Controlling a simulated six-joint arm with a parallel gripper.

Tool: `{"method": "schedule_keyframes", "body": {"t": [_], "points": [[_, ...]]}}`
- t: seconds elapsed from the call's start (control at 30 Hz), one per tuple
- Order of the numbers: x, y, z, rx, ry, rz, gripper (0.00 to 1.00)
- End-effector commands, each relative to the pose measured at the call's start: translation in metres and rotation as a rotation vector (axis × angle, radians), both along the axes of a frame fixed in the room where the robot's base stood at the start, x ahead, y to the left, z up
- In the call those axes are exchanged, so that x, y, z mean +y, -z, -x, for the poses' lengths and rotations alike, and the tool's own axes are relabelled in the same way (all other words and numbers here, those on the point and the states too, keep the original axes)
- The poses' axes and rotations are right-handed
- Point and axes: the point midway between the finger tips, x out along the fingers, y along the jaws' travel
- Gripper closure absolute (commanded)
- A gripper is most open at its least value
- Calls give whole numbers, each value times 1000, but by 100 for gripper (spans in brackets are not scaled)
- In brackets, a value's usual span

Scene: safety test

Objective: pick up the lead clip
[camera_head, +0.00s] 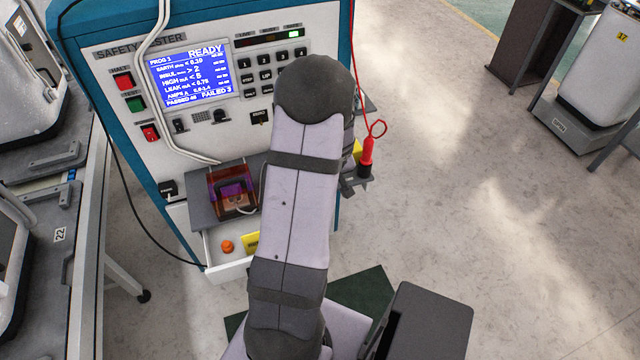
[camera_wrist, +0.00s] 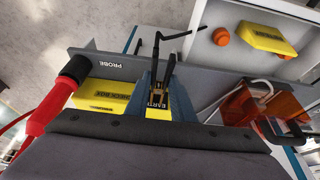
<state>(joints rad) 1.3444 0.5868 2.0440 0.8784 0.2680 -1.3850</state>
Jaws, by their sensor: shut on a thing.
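The lead clip (camera_wrist: 157,98) is a small dark and brass-coloured clip in the middle of the wrist view, in front of a yellow label lettered EART. A thin black lead rises from it and bends to the right. My gripper (camera_wrist: 160,76) has its dark fingers close on both sides of the clip and is shut on it. The fingers partly cover the clip, and I cannot tell whether it touches the shelf. In the head view my arm hides the gripper and the clip.
The safety tester (camera_head: 190,75) displays READY. A grey shelf (camera_wrist: 108,62) marked PROBE bears a red probe (camera_wrist: 52,103). The probe also shows in the head view (camera_head: 366,152). An orange-tinted box (camera_head: 233,190) stands beside an open drawer with an orange knob (camera_head: 227,246).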

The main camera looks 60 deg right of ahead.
Motion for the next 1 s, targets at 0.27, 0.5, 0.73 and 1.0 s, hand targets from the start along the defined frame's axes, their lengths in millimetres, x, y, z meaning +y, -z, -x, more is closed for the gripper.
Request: {"method": "schedule_keyframes", "body": {"t": [0.27,0.5,0.73,1.0], "points": [[-1,-49,0,-1,-1,5,94],[-1,-77,0,0,-1,2,94],[0,-85,1,1,0,1,94],[7,-84,8,1,3,1,94]]}}
